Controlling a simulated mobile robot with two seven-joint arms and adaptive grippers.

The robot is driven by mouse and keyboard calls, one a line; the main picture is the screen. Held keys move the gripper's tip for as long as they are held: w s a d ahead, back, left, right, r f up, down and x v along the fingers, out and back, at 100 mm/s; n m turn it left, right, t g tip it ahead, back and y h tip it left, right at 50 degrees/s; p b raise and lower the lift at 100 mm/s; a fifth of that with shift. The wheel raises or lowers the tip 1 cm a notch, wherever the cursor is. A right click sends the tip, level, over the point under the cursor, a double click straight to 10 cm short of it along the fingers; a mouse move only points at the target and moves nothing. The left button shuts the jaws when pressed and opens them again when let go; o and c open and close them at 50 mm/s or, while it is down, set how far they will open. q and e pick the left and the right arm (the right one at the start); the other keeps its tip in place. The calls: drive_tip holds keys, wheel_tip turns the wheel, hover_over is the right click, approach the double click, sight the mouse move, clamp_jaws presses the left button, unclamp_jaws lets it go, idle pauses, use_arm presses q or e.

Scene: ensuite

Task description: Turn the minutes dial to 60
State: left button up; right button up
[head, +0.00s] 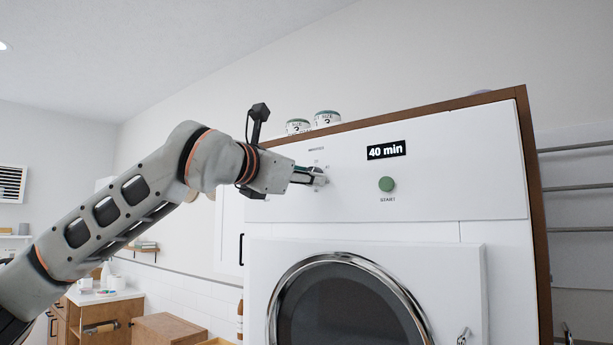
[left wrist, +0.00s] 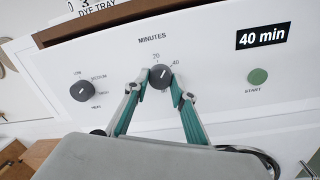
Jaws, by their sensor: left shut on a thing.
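The minutes dial (left wrist: 160,76) is a dark round knob on the white front panel, with a pale pointer mark and numbers around it. Of these, 20 and 40 are readable, and the one below is partly hidden. The display (head: 386,150) reads "40 min", also in the left wrist view (left wrist: 263,36). My left gripper (left wrist: 160,82) is shut on the minutes dial, one finger on each side. In the head view my left gripper (head: 318,178) is at the panel and covers most of the dial. My right gripper is not in view.
A green START button (head: 387,184) sits right of the dial. A second dark dial (left wrist: 84,88) is to its left. The round dryer door (head: 350,300) is below. Two tins (head: 327,118) stand on top.

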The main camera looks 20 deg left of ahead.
use_arm(q)
drive_tip(key=m+p, duration=0.2)
drive_tip(key=m, duration=0.6)
drive_tip(key=m+h+p, duration=0.1)
drive_tip(key=m, duration=0.8)
drive_tip(key=shift+a+h+p, duration=0.15)
drive_tip(key=shift+h+p, duration=0.15)
drive_tip(key=shift+p, duration=0.1)
drive_tip(key=shift+m, duration=0.3)
drive_tip(key=o, duration=0.9)
drive_tip(key=shift+o, duration=1.1)
